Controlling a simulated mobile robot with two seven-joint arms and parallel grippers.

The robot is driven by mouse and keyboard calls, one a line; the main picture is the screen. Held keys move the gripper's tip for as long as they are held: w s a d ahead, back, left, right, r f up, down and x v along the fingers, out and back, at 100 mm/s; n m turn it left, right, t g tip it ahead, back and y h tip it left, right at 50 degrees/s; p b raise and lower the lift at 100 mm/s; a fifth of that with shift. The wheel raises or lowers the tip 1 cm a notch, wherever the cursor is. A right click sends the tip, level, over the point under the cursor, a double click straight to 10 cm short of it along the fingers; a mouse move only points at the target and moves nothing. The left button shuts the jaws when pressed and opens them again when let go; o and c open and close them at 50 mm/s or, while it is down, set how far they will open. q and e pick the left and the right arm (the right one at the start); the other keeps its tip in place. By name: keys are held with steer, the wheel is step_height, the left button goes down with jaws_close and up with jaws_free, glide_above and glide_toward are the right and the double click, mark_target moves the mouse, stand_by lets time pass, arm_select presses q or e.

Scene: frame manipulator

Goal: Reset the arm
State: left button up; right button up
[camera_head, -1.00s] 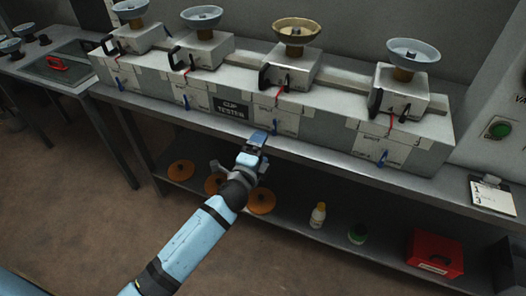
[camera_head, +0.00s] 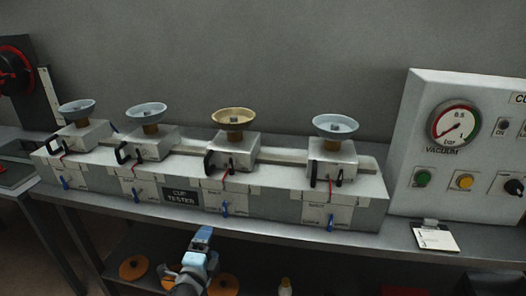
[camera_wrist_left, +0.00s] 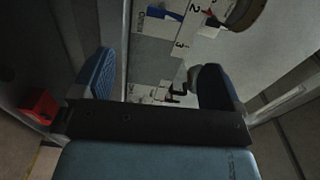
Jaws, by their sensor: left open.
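My left gripper (camera_head: 200,246) shows at the bottom of the head view, in front of the bench edge and below the cup tester label. In the left wrist view its two blue-padded fingers (camera_wrist_left: 158,82) stand wide apart with nothing between them. Beyond them in that view is a pale surface with number marks (camera_wrist_left: 185,35) and a dark handle-like part. My right gripper is in neither view.
The cup tester (camera_head: 290,205) stands on a grey bench (camera_head: 260,234) with several cup stations; one cup (camera_head: 234,118) is tan, the others blue-grey. A vacuum panel (camera_head: 455,150) stands at right, with a clipboard (camera_head: 435,238) before it. Orange discs (camera_head: 134,267) lie on the lower shelf.

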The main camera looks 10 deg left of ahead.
arm_select(q)
steer(key=s+d+f+n+g+h, duration=0.1)
steer(key=s+f+n+g, duration=0.1)
steer(key=s+f+n, duration=0.5)
steer(key=s+d+f+n+g, duration=0.1)
steer(key=s+f+n+g, duration=0.2)
steer(key=s, duration=0.8)
steer(key=s+d+f+n+g+h, duration=0.1)
steer(key=s+f+n+g, duration=0.1)
steer(key=s+f+n, duration=0.5)
step_height(320, 180, up, 15)
steer(key=s+m+p, duration=0.2)
steer(key=p, duration=1.2)
steer(key=shift+a+p, duration=0.3)
steer(key=shift+a, duration=0.15)
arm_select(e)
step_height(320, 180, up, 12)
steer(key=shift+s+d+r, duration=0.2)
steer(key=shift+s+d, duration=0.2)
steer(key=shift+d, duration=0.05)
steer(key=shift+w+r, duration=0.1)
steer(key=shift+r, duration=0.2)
